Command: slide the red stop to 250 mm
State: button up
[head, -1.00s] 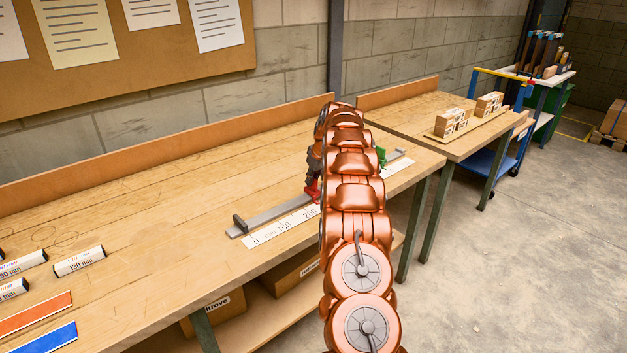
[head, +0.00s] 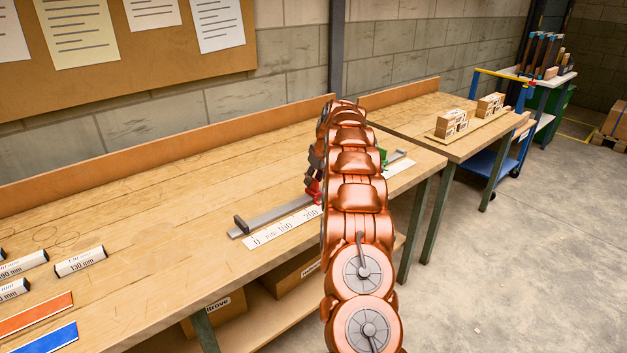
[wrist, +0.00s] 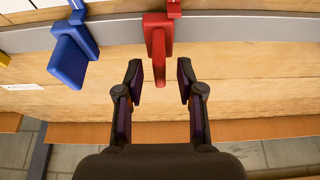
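The red stop (wrist: 157,38) sits on the grey rail (wrist: 220,28) in the wrist view. Its narrow tab points down between the fingertips of my gripper (wrist: 160,82). The gripper is open, with a gap on both sides of the tab. In the head view the red stop (head: 314,188) shows just left of my arm, near the 200 mark of the white scale (head: 283,227). Its exact reading is hidden by my arm. The blue stop (wrist: 72,55) stands left of the red one in the wrist view.
A green stop (head: 383,156) is on the rail right of my arm. The rail has an end block (head: 240,224) at left. Labelled length blocks (head: 80,261) and orange and blue strips lie at the bench's left. The bench between is clear.

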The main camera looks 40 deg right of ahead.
jog(key=v, duration=1.1)
jog(key=s+a+r+g+y, duration=0.1)
jog(key=s+a+r, duration=0.1)
jog(key=a, duration=0.7)
jog(key=s+a+r, duration=0.1)
jog(key=a+r, duration=0.1)
jog(key=a, duration=0.7)
jog(key=s+a+r+g+p, duration=0.2)
jog(key=s+a, duration=0.9)
jog(key=a, duration=0.3)
jog(key=s+a+f+g, duration=0.1)
jog(key=s+a+f, duration=0.1)
jog(key=s, duration=0.8)
jog(key=s+a+f+g, duration=0.1)
jog(key=s+a, duration=0.4)
jog(key=s, duration=0.5)
jog(key=s+a+f+g+h+p, duration=0.1)
jog(key=s+a+f, duration=0.3)
jog(key=s, duration=0.6)
jog(key=shift+s+a, duration=0.25)
